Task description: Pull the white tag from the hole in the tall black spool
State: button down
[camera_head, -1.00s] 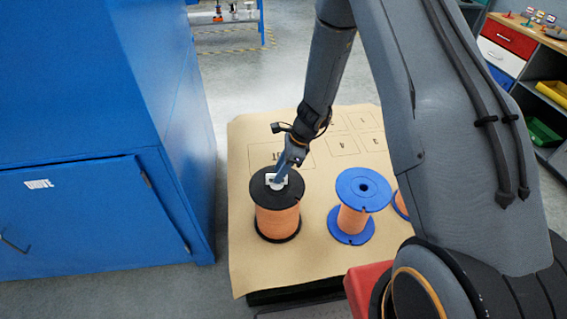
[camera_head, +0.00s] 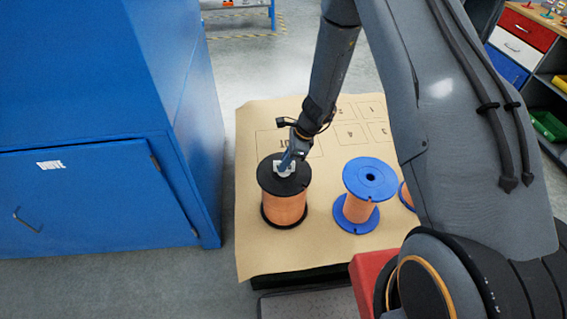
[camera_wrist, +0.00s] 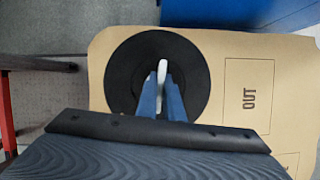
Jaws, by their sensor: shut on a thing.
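The tall black spool (camera_head: 285,205) has black flanges and an orange winding, and stands upright on the brown sheet. My gripper (camera_head: 288,160) points down at the middle of its top flange. The white tag (camera_head: 285,169) shows at the fingertips, over the spool's centre. In the wrist view, my blue fingers (camera_wrist: 162,88) are shut on the white tag (camera_wrist: 163,66), seen edge-on above the black flange (camera_wrist: 122,70). The fingers cover the hole, so I cannot tell whether the tag's lower end is inside it.
A blue spool (camera_head: 360,195) with an orange winding stands to the right, and another is partly hidden behind my arm. A large blue cabinet (camera_head: 100,110) rises close on the left. The brown sheet (camera_head: 262,115) has printed boxes and is clear behind the spools.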

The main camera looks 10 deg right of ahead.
jog(key=shift+r+p, duration=1.2)
jog(key=shift+r, duration=0.5)
dwell(0.5)
jog(key=shift+r+p, duration=1.35)
jog(key=shift+r, duration=0.55)
